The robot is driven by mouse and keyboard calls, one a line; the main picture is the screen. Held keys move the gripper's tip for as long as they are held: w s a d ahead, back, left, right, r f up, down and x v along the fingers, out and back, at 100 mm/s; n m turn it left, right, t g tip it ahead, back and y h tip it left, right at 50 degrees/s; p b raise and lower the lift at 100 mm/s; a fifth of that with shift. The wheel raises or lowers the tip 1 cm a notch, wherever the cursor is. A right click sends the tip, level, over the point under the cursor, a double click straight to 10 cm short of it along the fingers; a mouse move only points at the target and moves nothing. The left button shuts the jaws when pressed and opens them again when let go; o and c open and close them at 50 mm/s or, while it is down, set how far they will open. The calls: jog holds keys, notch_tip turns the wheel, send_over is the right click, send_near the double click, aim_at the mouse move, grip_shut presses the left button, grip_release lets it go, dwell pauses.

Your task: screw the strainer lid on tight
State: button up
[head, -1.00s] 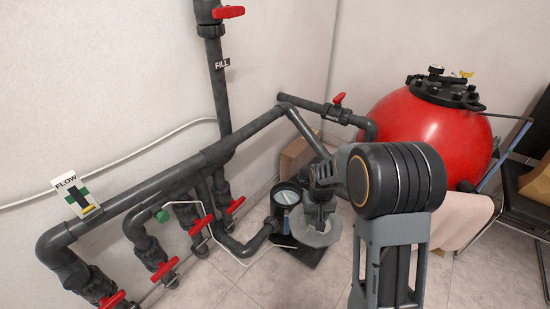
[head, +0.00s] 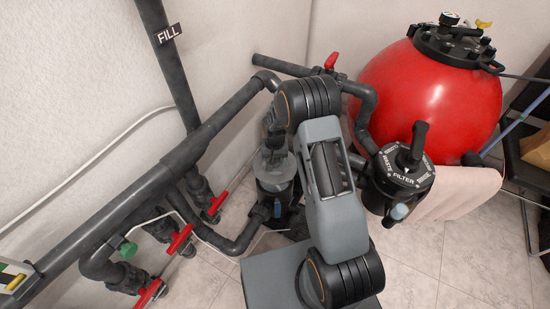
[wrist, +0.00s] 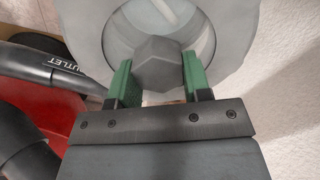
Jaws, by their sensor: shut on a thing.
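The strainer lid (wrist: 88,45) is a pale, see-through disc with a wide grey rim and a grey faceted knob (wrist: 157,62) in its middle. My gripper (wrist: 156,75) is shut on that knob, with one green finger on each side. In the head view the lid (head: 273,168) is over the top of the dark strainer pot (head: 276,203) and looks about level. I cannot tell whether it is fully seated. My arm hides part of the pot and its surroundings.
A black multiport valve (head: 403,170) and a red filter tank (head: 425,100) stand to the right. Grey pipes (head: 185,155) and red valve handles (head: 180,241) are to the left. A pipe marked OUTLET (wrist: 45,68) passes close to my gripper. Floor is clear at front right.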

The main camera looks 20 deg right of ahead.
aim_at(275, 167)
jog(key=shift+r, duration=0.1)
jog(key=shift+f, duration=0.35)
jog(key=shift+f+b, duration=1.95)
jog(key=shift+f, duration=0.55)
jog(key=shift+f+b, duration=1)
jog(key=shift+f, duration=0.5)
